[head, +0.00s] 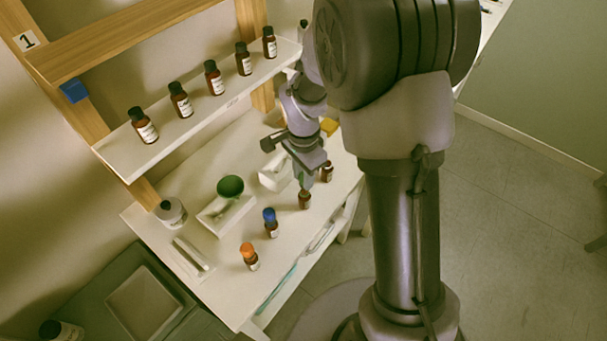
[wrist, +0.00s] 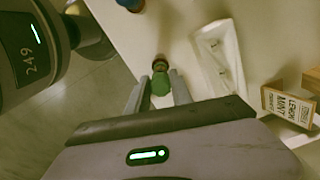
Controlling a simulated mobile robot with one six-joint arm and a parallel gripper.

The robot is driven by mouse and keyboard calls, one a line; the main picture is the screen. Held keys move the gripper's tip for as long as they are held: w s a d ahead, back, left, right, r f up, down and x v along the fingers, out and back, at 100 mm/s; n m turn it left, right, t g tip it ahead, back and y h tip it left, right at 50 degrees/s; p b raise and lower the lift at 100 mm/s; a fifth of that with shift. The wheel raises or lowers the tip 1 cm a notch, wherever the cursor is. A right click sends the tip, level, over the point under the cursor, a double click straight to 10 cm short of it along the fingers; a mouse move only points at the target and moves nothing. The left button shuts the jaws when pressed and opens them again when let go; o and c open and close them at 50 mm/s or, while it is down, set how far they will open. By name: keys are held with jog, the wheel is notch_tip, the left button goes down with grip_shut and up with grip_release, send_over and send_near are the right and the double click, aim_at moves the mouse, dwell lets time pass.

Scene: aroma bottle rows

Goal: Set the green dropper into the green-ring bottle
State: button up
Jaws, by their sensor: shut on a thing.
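My gripper (wrist: 160,82) is shut on the green dropper (wrist: 160,86), with its green bulb between the two fingers. In the head view my gripper (head: 305,178) points down over a small brown bottle (head: 304,200) at the table's front. That bottle's dark top (wrist: 160,61) shows just past the bulb in the wrist view. The dropper's tip is hidden, so I cannot tell whether it is inside the neck. A green ring on this bottle is not clear.
A blue-topped bottle (head: 270,222) and an orange-topped bottle (head: 249,257) stand to the left. Another brown bottle (head: 327,172) stands close on the right. A white tray (wrist: 234,62) lies beside the gripper. Several brown bottles line the shelf (head: 190,128) above.

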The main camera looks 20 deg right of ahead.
jog(key=shift+f, duration=0.15)
jog(key=shift+f+b, duration=1.25)
jog(key=shift+f, duration=0.1)
jog(key=o, duration=0.8)
jog(key=shift+c, duration=0.2)
jog(key=shift+r, duration=0.1)
jog(key=shift+r+p, duration=2.55)
jog(key=shift+r, duration=0.95)
